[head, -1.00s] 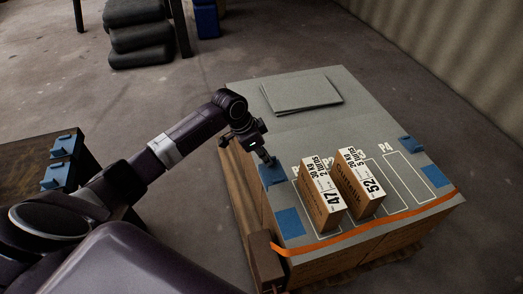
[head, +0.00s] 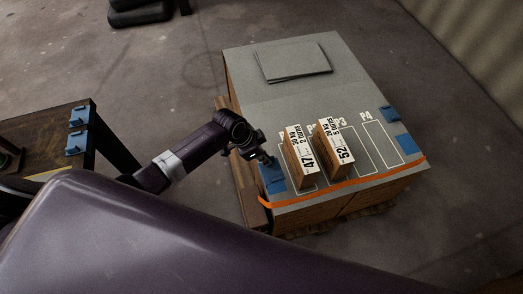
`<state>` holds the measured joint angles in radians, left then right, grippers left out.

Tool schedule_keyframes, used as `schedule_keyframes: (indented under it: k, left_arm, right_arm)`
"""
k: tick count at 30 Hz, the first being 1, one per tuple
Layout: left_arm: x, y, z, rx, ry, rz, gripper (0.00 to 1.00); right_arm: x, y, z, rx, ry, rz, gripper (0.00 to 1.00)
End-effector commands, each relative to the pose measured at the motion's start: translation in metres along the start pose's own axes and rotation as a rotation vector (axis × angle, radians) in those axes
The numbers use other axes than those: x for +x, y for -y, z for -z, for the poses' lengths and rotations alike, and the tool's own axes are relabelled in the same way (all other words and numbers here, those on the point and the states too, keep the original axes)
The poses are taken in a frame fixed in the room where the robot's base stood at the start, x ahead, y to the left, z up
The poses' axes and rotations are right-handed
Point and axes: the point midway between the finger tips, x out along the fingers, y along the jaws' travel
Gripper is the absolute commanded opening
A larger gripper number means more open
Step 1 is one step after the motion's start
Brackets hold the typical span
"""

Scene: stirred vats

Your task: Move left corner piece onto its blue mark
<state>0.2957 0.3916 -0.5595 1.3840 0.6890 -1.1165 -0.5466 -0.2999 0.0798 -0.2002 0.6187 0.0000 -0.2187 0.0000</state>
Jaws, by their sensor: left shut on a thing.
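The left corner piece (head: 268,171) is blue and sits at the left edge of the grey load top, near its front left corner. My left gripper (head: 267,160) is shut on it from above and covers part of it. A blue mark (head: 278,187) shows at the front left corner, right by the piece. Piece and mark run together in the picture, so I cannot tell how exactly they line up. My right gripper is not in view.
Two cartons, marked 47 (head: 300,164) and 52 (head: 336,147), stand just right of my gripper. An orange strap (head: 350,181) runs along the front edge. Grey sheets (head: 292,61) lie at the back. Blue pieces (head: 76,117) sit on a side table (head: 40,125).

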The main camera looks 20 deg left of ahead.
Motion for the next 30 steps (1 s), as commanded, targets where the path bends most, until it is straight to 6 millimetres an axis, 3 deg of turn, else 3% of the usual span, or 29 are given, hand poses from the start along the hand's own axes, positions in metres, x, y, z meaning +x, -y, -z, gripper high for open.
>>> schedule_keyframes:
  k: [17, 30]
  left_arm:
    - [0.039, 0.004, -0.022, 0.009, 0.001, -0.004, 0.0]
    - [0.073, -0.01, -0.038, -0.001, 0.001, -0.002, 0.0]
  right_arm:
    - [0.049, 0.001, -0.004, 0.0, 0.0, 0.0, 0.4]
    - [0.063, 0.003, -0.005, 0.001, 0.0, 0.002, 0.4]
